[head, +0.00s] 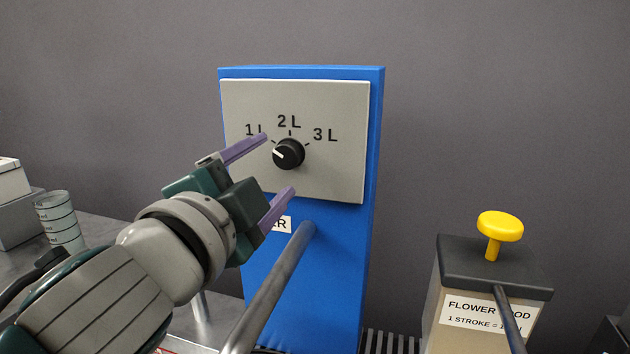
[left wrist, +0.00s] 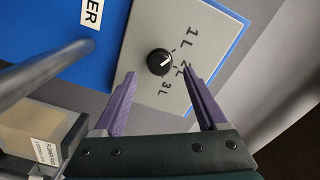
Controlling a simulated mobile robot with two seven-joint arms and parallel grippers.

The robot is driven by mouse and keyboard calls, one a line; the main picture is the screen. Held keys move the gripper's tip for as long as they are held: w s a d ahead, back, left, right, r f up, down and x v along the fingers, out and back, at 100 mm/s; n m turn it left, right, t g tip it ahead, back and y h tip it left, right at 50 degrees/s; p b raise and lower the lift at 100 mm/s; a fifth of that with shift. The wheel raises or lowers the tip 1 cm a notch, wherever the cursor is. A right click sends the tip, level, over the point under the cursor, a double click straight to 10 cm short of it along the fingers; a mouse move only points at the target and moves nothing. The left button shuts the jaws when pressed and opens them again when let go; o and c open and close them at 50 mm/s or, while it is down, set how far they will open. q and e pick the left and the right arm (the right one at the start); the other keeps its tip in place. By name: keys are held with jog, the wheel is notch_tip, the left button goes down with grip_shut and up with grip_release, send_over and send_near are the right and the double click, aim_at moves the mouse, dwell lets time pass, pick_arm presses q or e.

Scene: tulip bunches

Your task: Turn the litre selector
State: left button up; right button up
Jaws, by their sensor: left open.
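The litre selector is a round black knob (head: 289,154) with a white pointer mark, on a pale grey panel (head: 340,180) marked 1L, 2L and 3L. In the head view the mark points left and slightly up, toward the 1L side. My left gripper (head: 278,163) is open, with its purple fingers toward the panel and the upper one partly covering the 1L label. In the left wrist view the knob (left wrist: 160,62) shows between the two open fingertips (left wrist: 159,73), apart from both. My right gripper is not in view.
The panel is on a blue housing (head: 300,270) with a grey pipe (head: 270,285) coming out below. A flower food box (head: 470,290) with a yellow plunger (head: 499,226) stands at right. Stacked grey cups (head: 60,222) stand at left.

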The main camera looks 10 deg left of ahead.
pick_arm(q)
jog(key=s, duration=0.6)
jog(key=shift+s+a, duration=0.15)
jog(key=s+a+n+g+y+p, duration=0.3)
jog(key=s+a+n+g+p, duration=0.2)
jog(key=n+p, duration=0.2)
jog(key=s+d+n+g+h+p, duration=0.3)
jog(key=s+g+p, duration=0.55)
jog(key=s, duration=0.85)
notch_tip(320, 180, up, 37)
jog(key=n+p, duration=0.1)
jog(key=p, duration=3.5)
jog(key=shift+s+a+g+p, duration=0.15)
jog(key=shift+a+g+p, duration=0.15)
jog(key=shift+a+g, duration=0.15)
